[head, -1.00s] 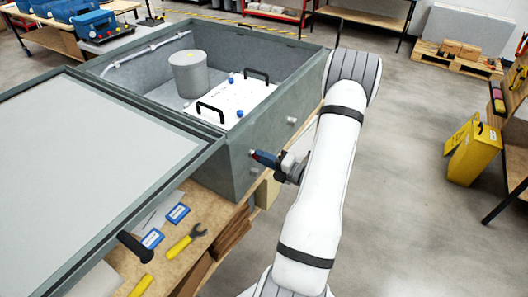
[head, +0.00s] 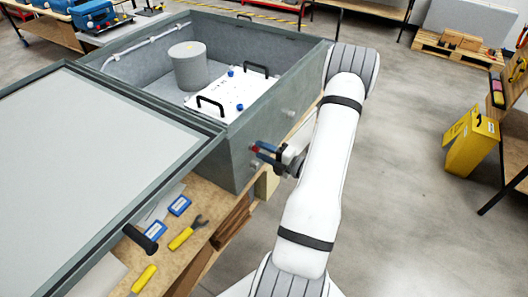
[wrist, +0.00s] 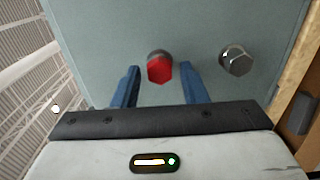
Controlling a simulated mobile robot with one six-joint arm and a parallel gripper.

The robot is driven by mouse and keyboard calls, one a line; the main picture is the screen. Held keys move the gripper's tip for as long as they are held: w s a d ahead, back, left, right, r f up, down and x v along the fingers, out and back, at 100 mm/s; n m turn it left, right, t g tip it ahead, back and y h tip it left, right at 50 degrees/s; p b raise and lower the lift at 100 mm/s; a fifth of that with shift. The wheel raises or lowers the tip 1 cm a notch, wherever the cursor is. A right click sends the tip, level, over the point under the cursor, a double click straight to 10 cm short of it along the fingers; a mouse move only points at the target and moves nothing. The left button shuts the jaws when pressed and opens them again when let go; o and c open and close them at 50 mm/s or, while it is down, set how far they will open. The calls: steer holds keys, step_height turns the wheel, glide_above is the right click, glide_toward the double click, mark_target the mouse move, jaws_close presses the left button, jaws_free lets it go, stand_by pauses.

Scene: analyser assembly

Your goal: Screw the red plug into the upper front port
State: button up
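The red plug (wrist: 160,69) has a hexagonal head and sits against the grey-green case wall, with a dark ring partly visible behind it. In the head view the plug (head: 254,149) is a small red spot on the case's side wall. My gripper (wrist: 162,72) has its two blue fingers spread on either side of the plug, with a visible gap on both sides. My gripper (head: 266,154) also shows in the head view, close to the wall. The plug appears to be at the upper port; how deep it is seated cannot be told.
A silver hexagonal plug (wrist: 236,60) sits beside the red one in the wrist view, on the side towards the bench. The open case (head: 240,165) stands on a wooden bench (head: 205,205) with yellow-handled tools. Floor to the right is clear up to a yellow bin (head: 470,145).

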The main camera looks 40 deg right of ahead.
steer(key=n+b, duration=0.3)
steer(key=n, duration=0.1)
steer(key=n+b, duration=0.8)
steer(key=shift+f, duration=0.35)
steer(key=n+b, duration=0.7)
steer(key=shift+r, duration=0.1)
steer(key=n+b, duration=0.3)
steer(key=b, duration=0.2)
steer(key=shift+n, duration=0.4)
steer(key=shift+a+r+n+b, duration=0.1)
steer(key=shift+r+n+b, duration=0.2)
steer(key=shift+n+b, duration=0.4)
steer(key=shift+c, duration=0.3)
